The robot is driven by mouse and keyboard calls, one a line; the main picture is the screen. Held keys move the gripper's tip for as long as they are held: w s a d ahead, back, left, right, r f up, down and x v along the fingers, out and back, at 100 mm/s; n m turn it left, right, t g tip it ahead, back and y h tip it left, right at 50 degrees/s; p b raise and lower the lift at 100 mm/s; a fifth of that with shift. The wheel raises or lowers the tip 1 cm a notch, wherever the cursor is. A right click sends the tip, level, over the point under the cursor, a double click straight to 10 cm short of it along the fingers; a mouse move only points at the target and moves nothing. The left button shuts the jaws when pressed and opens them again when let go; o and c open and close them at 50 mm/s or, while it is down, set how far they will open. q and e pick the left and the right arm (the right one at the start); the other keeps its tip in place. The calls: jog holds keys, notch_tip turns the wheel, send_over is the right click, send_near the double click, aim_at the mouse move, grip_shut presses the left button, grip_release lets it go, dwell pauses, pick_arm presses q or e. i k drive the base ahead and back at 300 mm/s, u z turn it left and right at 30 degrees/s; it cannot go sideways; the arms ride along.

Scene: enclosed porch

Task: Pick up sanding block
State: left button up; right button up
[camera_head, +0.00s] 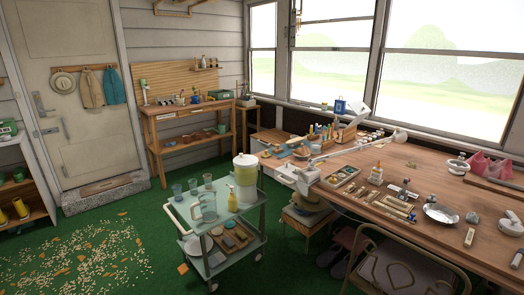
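I cannot pick out the sanding block for certain at this size. A small pale block-like item (469,237) lies on the right part of the long wooden workbench (430,190). Several brown and tan block-like pieces (230,238) lie in a tray on the lower shelf of the pale green cart (215,262). Neither of my grippers shows in the head view.
A metal chair (405,262) and a stool (305,217) stand by the workbench. Scattered chips (75,250) cover the green floor at left.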

aim_at(276, 151)
jog(key=u, duration=0.7)
jog(key=i, duration=1.55)
jog(key=z, duration=0.9)
jog(key=i, duration=0.65)
jog(key=z, duration=0.75)
